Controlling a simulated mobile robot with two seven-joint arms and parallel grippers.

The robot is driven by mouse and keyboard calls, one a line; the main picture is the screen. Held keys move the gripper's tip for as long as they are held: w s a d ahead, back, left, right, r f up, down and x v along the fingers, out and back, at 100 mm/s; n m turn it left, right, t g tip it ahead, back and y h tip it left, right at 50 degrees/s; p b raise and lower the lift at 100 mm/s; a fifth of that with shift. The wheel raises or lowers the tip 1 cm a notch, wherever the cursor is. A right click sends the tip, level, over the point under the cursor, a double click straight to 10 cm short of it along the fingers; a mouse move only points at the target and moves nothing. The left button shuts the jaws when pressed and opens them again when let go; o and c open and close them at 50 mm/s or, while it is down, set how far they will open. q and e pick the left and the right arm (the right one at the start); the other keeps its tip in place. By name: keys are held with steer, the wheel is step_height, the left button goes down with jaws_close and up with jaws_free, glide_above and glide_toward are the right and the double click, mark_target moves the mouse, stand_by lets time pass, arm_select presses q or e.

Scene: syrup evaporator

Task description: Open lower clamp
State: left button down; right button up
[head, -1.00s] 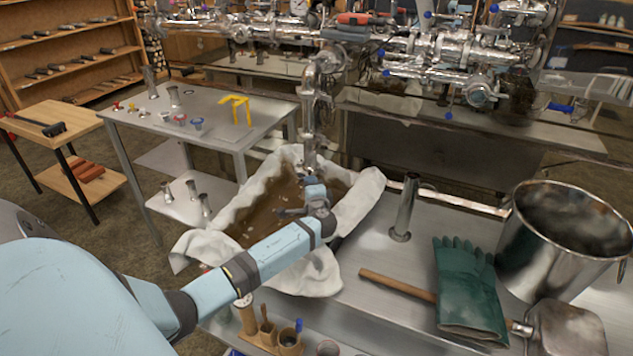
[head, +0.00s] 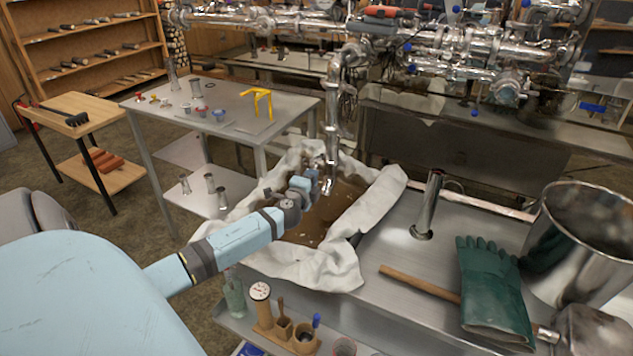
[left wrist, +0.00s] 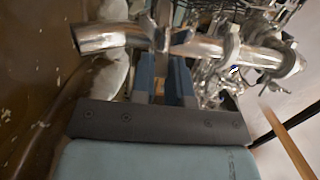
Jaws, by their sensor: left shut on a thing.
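A shiny steel pipe (head: 333,125) hangs down over a cloth-lined pan of brown liquid (head: 345,196). In the left wrist view the pipe's open end (left wrist: 92,40) is at the left, with the lower clamp (left wrist: 163,38) around the pipe to its right. My left gripper (head: 308,184) is beside the pipe's lower part, on its left. In the left wrist view its blue fingers (left wrist: 163,78) are shut on a narrow dark part that appears to belong to the lower clamp. The fingers hide much of it, and I cannot tell whether the clamp is open. My right gripper is not in view.
White cloth (head: 385,196) drapes over the pan's rim. A steel cylinder (head: 428,205), green gloves (head: 492,290) and a large steel pot (head: 580,245) stand or lie on the right. A side table (head: 235,110) with small parts is behind left. More pipework (head: 440,45) is above.

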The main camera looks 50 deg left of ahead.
arm_select(q)
steer(key=s+a+m+h+b, duration=0.1)
steer(key=a+h+b, duration=0.1)
steer(key=a, duration=0.4)
steer(key=shift+s+a+m+t, duration=0.3)
steer(key=shift+a+t, duration=0.1)
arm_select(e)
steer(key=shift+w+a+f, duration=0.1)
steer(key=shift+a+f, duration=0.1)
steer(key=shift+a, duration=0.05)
arm_select(q)
steer(key=shift+r+h, duration=0.1)
steer(key=shift+h, duration=0.2)
steer(key=c, duration=1.1)
jaws_free()
steer(key=shift+s+d, duration=0.1)
